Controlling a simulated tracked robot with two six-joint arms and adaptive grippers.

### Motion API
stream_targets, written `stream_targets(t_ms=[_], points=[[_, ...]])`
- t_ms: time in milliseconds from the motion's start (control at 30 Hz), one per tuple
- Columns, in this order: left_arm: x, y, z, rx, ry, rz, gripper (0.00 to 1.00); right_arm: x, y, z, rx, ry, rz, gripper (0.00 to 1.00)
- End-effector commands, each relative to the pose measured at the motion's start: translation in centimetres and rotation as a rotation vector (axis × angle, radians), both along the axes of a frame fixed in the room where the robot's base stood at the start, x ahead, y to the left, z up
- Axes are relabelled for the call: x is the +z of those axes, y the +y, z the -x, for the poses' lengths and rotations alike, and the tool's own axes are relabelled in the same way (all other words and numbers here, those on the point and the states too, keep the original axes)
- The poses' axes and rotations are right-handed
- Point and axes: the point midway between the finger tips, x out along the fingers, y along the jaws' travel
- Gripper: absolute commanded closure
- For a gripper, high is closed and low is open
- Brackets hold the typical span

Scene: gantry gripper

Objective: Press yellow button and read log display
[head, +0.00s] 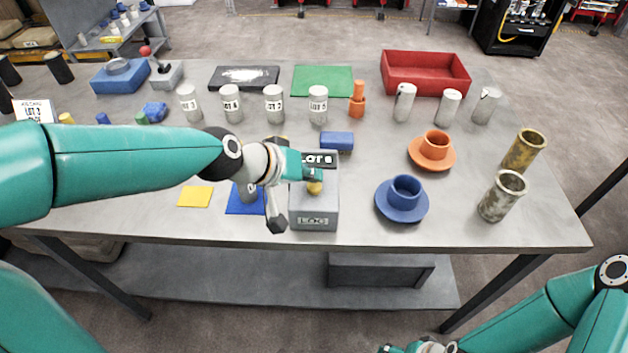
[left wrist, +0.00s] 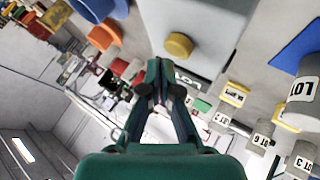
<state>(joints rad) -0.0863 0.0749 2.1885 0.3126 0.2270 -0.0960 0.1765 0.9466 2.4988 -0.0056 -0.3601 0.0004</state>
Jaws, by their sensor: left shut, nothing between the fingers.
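A grey box (head: 314,217) marked LOG stands near the table's front edge, with a yellow button (head: 314,188) on its top. A dark display (head: 322,159) with white lettering sits at the box's back; my gripper hides part of it, and I cannot read it surely. My left gripper (head: 317,174) is shut and empty, over the box close to the button. In the left wrist view the button (left wrist: 179,45) shows just past the shut fingertips (left wrist: 160,84), and I cannot tell whether they touch. My right gripper (head: 405,349) is at the bottom edge, mostly cut off.
A blue cup on a saucer (head: 402,211) stands right of the box. A blue block (head: 337,141) lies behind it. A yellow square (head: 195,197) and a blue square (head: 245,207) lie to its left. Several labelled canisters (head: 274,108) stand farther back. A red tray (head: 425,88) is at the back right.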

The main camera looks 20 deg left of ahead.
Motion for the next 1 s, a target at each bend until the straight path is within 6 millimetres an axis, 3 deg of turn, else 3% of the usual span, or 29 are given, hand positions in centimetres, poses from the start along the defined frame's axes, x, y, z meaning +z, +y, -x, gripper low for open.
stream_targets(t_ms=[467, 1000], points=[[0.7, 0.0, 0.0, 0.001, -0.002, 0.0, 1.0, 0.6, 0.0, 0.0, 0.0, 0.0, 0.0, 0.23], [5.4, 0.0, 0.0, 0.001, -0.002, 0.0, 1.0, 4.9, 0.0, 0.0, 0.0, 0.0, 0.0, 0.23]])
